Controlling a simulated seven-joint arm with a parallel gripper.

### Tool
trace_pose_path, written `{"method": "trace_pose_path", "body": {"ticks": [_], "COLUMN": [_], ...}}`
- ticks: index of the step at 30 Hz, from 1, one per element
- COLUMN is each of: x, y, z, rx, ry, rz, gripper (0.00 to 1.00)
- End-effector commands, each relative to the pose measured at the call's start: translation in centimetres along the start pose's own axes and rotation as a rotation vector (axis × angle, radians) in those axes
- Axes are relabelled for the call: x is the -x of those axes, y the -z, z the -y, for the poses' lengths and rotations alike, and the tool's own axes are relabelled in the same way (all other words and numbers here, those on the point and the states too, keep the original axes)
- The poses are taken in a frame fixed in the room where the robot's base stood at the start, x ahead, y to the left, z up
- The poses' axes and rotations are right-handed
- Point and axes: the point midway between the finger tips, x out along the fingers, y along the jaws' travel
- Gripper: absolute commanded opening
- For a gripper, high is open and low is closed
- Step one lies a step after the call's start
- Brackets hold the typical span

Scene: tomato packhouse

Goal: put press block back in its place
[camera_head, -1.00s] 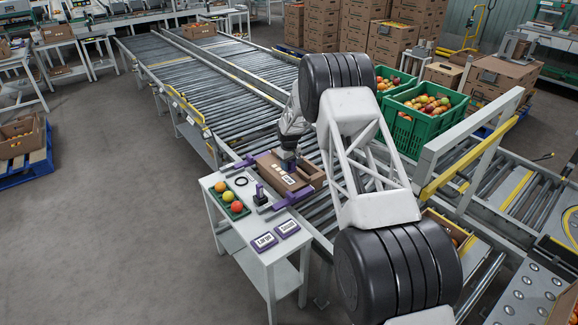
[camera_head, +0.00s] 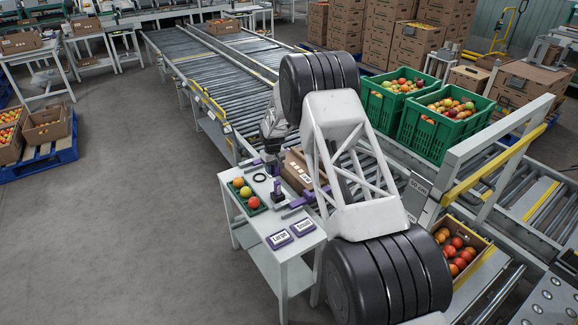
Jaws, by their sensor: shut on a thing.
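My gripper (camera_head: 272,168) is at the back edge of the small white table (camera_head: 291,245), beside the open cardboard box (camera_head: 296,172). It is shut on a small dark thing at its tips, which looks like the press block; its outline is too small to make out. A purple upright piece on a dark base (camera_head: 277,191) stands on the table just below the gripper in the picture. I cannot tell whether the held block touches the table or that piece.
A green tray of several fruits (camera_head: 236,185), a black ring (camera_head: 259,178), and "Large" (camera_head: 279,239) and "Small" (camera_head: 302,227) plates are on the table. Purple clamps (camera_head: 295,204) flank the box. The roller conveyor (camera_head: 225,85) runs behind.

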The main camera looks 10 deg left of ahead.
Motion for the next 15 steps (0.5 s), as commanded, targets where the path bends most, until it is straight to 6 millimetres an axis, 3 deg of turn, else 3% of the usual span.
{"method": "trace_pose_path", "body": {"ticks": [6,15], "x": [0.0,0.0], "y": [0.8,0.8], "z": [2.3,2.4], "rx": [0.0,-0.001], "ry": [0.0,0.0], "rz": [-0.001,-0.001], "gripper": [0.27,0.27]}}
